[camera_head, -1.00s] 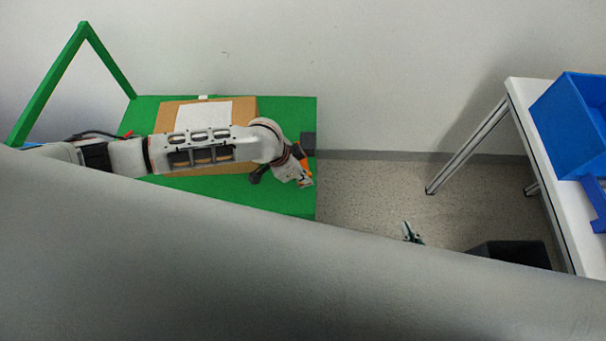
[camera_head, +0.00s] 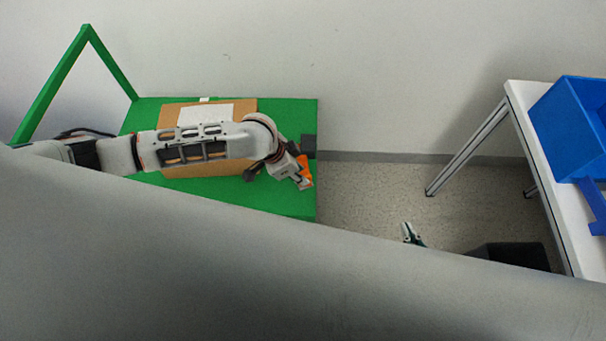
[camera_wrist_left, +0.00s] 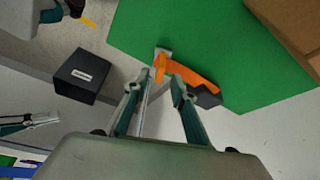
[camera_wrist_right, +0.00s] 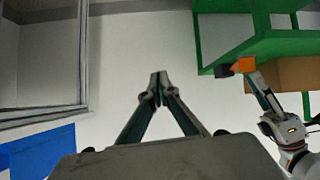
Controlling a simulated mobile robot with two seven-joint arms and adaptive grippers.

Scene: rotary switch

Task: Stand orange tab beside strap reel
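An orange piece (camera_wrist_left: 192,74) with a dark end lies along the edge of the green table. A small orange upright part (camera_wrist_left: 159,65) shows at its left end in the left wrist view; I cannot tell whether this is the tab. Orange also shows in the head view (camera_head: 304,164) and the right wrist view (camera_wrist_right: 243,65). My left gripper (camera_wrist_left: 157,82) is open, its fingers apart in front of the orange parts; it also shows in the head view (camera_head: 305,183). My right gripper (camera_wrist_right: 157,78) has its fingertips together, empty, away from the table. I cannot clearly identify the strap reel.
A black box (camera_wrist_left: 82,76) with a white label is near the table's edge. A cardboard box (camera_head: 180,172) lies on the green table (camera_head: 285,200). A blue bin (camera_head: 570,125) stands on a white table (camera_head: 520,110) at the right.

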